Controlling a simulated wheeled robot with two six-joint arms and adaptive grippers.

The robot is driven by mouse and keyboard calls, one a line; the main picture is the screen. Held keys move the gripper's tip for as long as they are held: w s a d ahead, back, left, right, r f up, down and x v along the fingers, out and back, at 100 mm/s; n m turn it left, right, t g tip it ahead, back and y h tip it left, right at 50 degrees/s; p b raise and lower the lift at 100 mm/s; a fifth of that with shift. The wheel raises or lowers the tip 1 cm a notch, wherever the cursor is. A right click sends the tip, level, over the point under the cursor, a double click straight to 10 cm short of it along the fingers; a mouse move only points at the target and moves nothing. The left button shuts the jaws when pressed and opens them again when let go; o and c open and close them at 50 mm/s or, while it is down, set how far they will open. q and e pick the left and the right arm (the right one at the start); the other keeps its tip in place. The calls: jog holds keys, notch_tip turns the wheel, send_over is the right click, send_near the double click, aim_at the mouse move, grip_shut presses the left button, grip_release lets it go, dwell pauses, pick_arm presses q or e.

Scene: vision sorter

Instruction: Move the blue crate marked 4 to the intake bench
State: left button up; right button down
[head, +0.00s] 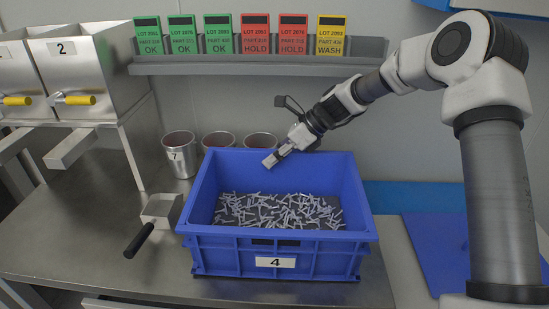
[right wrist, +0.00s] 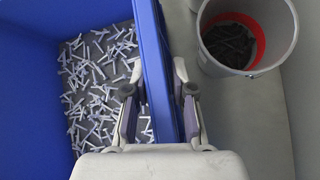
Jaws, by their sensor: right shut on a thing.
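The blue crate marked 4 (head: 315,258) stands on the steel bench (head: 60,215), near its right end. Its label faces the front, and many small pale parts lie inside. My right gripper (head: 271,160) reaches down to the middle of the crate's back wall. In the right wrist view my right gripper (right wrist: 160,100) has one finger on each side of the blue crate's wall (right wrist: 160,60) and is shut on it. My left gripper is not in view. I cannot tell which surface is the intake bench.
Several metal cups, one marked 7 (head: 179,158), stand close behind the crate. A scoop with a black handle (head: 140,238) lies to its left. Steel bins (head: 75,75) stand at the left. A shelf of coloured cards (head: 255,69) hangs above. A blue mat (head: 437,245) lies at right.

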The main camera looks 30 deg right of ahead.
aim_at(326, 154)
jog(key=c, duration=1)
grip_release()
jog(key=shift+s, duration=0.1)
jog(key=s+d, duration=0.2)
jog(key=d, duration=0.1)
jog(key=s+d+p, duration=0.1)
jog(key=s+d, duration=0.1)
jog(key=d, duration=0.2)
jog(key=s+d+r, duration=0.1)
jog(key=s+d, duration=0.1)
jog(key=d, duration=0.2)
jog(key=shift+d, duration=0.1)
